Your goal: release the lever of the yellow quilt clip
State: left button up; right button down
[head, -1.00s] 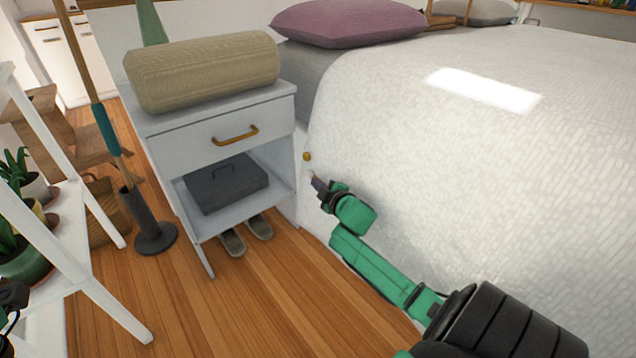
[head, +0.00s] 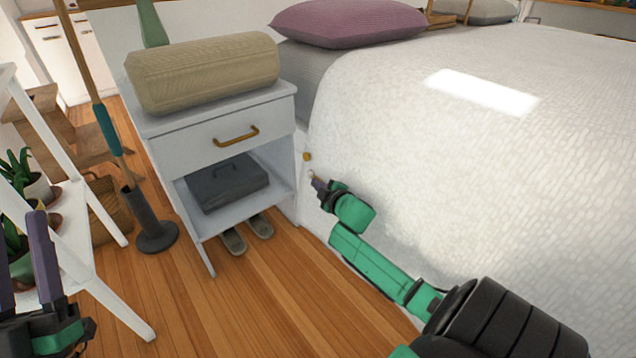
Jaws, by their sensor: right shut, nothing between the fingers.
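The yellow quilt clip (head: 307,156) is a small round yellow spot on the left edge of the white quilt (head: 450,160), beside the nightstand. My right gripper (head: 315,178) is shut and empty, its tips just below the clip with a small gap in the picture. A small pale bit shows at its tips; the clip's lever is too small to make out. My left gripper (head: 20,228) is at the lower left, far from the clip, with its two purple fingers apart and nothing seen between them.
A white nightstand (head: 190,142) with a beige bolster (head: 205,72) on top stands left of the bed. A white plant shelf (head: 112,300) is close to my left gripper. A pole in a dark stand (head: 156,236) is between them.

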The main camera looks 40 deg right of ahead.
pick_arm(q)
notch_tip(320, 180, down, 20)
jog(key=d+f+n+g+y+p, duration=0.1)
jog(key=d+n+g+y+p, duration=0.15)
jog(key=g, duration=0.45)
jog(key=s+d+f+g+p, duration=0.1)
jog(key=s+f+g, duration=0.2)
jog(key=s+f, duration=0.2)
jog(key=s+d+f+g+y+p, duration=0.1)
jog(key=s+f+g, duration=0.2)
jog(key=s+f, duration=0.3)
jog(key=shift+f, duration=2.6)
pick_arm(e)
jog(key=shift+f+g, duration=0.25)
jog(key=shift+g, duration=0.55)
pick_arm(q)
jog(key=shift+r+y+p, duration=0.25)
jog(key=shift+r+p, duration=0.35)
jog(key=shift+r, duration=0.05)
jog(key=shift+d+r, duration=0.1)
jog(key=shift+r, duration=0.15)
jog(key=shift+d+r+g+p, duration=0.1)
jog(key=shift+r+g+p, duration=0.15)
jog(key=shift+g+p, duration=0.25)
pick_arm(e)
jog(key=shift+g, duration=0.3)
